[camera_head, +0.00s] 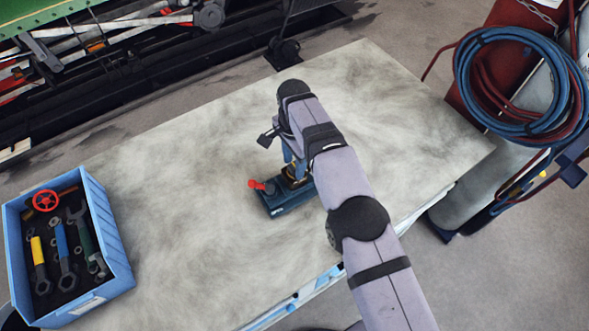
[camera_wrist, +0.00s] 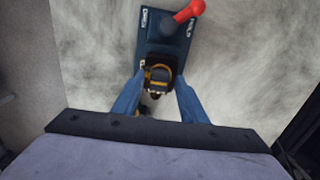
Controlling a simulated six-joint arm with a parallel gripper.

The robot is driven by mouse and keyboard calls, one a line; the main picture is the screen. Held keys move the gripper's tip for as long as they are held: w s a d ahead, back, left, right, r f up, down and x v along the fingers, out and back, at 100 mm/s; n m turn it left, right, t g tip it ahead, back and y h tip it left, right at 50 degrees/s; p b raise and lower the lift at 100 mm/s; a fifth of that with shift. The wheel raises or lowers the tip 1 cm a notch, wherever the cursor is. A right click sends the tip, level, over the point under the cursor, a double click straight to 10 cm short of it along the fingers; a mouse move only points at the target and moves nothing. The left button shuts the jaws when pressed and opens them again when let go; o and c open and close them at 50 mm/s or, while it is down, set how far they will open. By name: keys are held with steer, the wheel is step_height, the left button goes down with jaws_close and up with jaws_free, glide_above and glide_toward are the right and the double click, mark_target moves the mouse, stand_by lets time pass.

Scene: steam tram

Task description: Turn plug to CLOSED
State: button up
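A dark blue base plate (camera_wrist: 150,45) lies on the table and carries a red-handled lever (camera_wrist: 188,11) on a round grey pivot. The red handle points up and right in the wrist view, and left in the head view (camera_head: 257,184). Small white labels on the plate are too blurred to read. Near the plate's end is a black and yellow fitting (camera_wrist: 159,75). My gripper (camera_wrist: 160,80) is open, its blue fingers on either side of this fitting; whether they touch it I cannot tell. In the head view my arm hides part of the plate (camera_head: 291,206).
A blue crate (camera_head: 108,232) with wrenches and a red handwheel (camera_head: 46,200) stands at the table's left. The pale tabletop (camera_head: 190,160) is otherwise clear. Coiled hoses (camera_head: 520,85) hang beyond its right side, and dark machinery lies behind it.

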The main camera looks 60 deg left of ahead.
steer(key=shift+o, duration=0.7)
steer(key=shift+r, duration=0.15)
steer(key=shift+r+p, duration=1.85)
steer(key=shift+r, duration=0.55)
